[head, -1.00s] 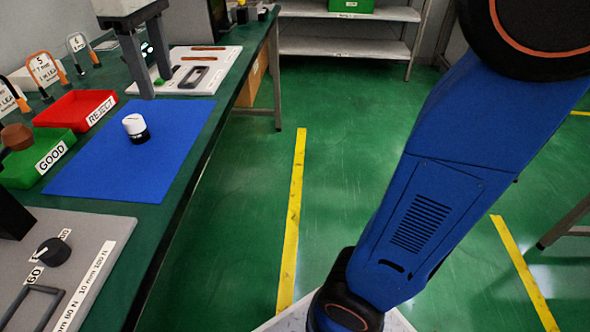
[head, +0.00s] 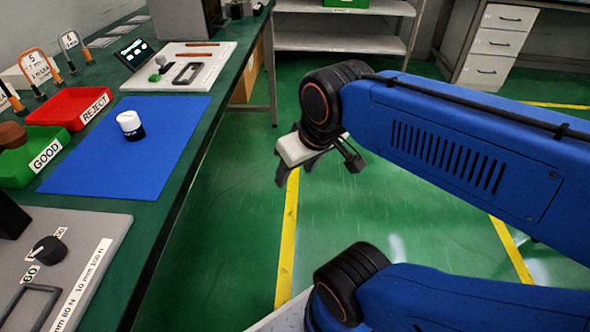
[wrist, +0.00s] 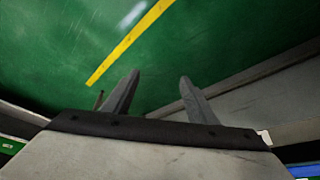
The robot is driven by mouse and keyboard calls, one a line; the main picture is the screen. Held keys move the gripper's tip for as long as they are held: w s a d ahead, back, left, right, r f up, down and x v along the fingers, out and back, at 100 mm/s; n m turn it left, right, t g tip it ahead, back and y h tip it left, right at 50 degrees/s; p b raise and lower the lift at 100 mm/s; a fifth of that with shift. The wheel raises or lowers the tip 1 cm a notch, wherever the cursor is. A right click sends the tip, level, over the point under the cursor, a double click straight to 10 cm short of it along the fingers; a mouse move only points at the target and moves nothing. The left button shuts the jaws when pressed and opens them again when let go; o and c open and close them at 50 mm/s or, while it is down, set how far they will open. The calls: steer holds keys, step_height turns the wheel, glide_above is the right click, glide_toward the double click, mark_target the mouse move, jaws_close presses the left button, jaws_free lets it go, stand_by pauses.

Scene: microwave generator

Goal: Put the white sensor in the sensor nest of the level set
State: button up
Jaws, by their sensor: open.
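A small cylinder with a white top and black lower part (head: 130,125), which may be the white sensor, stands upright on the blue mat (head: 95,165). I cannot tell for sure which item is the level set. A white board (head: 215,60) behind the mat holds a dark rectangular frame (head: 187,73), brown bars and a small green piece; no sensor nest can be made out. My gripper (head: 312,168) is open and empty over the floor, right of the bench. Its two spread fingers also show in the wrist view (wrist: 160,80).
A red REJECT tray (head: 68,110) and a green GOOD tray (head: 30,158) stand left of the mat. A grey panel with a black knob (head: 47,250) is at the near left. A small dark display (head: 133,54) stands at the back. The floor beside the bench is clear.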

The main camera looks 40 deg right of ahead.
step_height(320, 180, up, 31)
steer(key=n+g, duration=0.5)
steer(key=n, duration=1)
glide_above(127, 116)
steer(key=f, duration=1.2)
steer(key=shift+w+f, duration=0.25)
steer(key=shift+s+f, duration=0.2)
steer(key=shift+f, duration=2.45)
steer(key=c, duration=1.3)
steer(key=shift+r, duration=0.1)
step_height(127, 116, up, 10)
steer(key=shift+f, duration=0.1)
